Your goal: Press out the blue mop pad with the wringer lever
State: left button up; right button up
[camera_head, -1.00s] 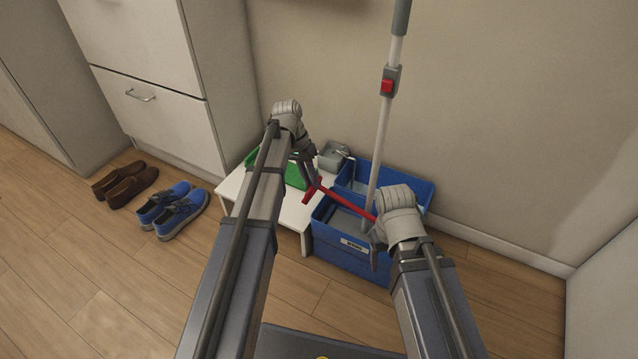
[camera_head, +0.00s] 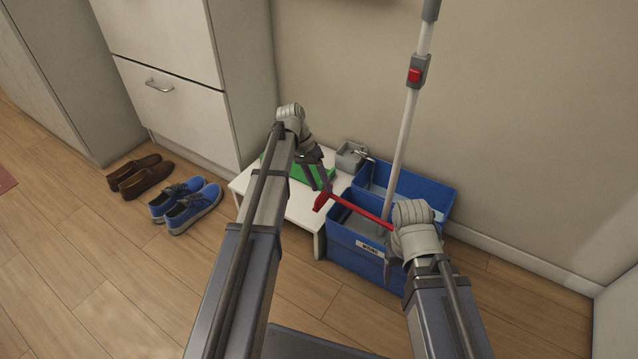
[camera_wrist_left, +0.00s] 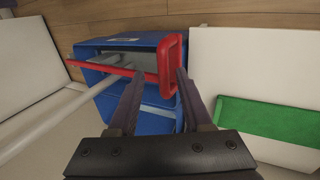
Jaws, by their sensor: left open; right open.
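The blue wringer bucket (camera_head: 358,257) stands on the floor by the wall. It also shows in the left wrist view (camera_wrist_left: 150,121). The red wringer lever (camera_head: 358,208) slants across it, its looped handle (camera_wrist_left: 163,68) at the left end. My left gripper (camera_head: 323,184) is open at that handle; in the left wrist view its fingertips (camera_wrist_left: 160,76) lie either side of the loop, and contact is unclear. The pale mop pole (camera_head: 405,135) leans up out of the bucket; the blue mop pad is hidden. My right gripper (camera_head: 388,264) is open, low against the bucket's front right, partly hidden by its wrist.
A low white table (camera_head: 303,212) left of the bucket holds a green item (camera_head: 298,172) and a grey box (camera_head: 350,156). Blue shoes (camera_head: 188,204) and brown shoes (camera_head: 140,176) sit by the white cabinet (camera_head: 180,110). Open wood floor lies at left front.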

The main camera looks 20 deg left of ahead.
pick_arm(q)
jog(key=p+v, duration=0.7)
jog(key=shift+r, duration=0.35)
jog(key=shift+w+a, duration=0.1)
jog(key=shift+a, duration=0.05)
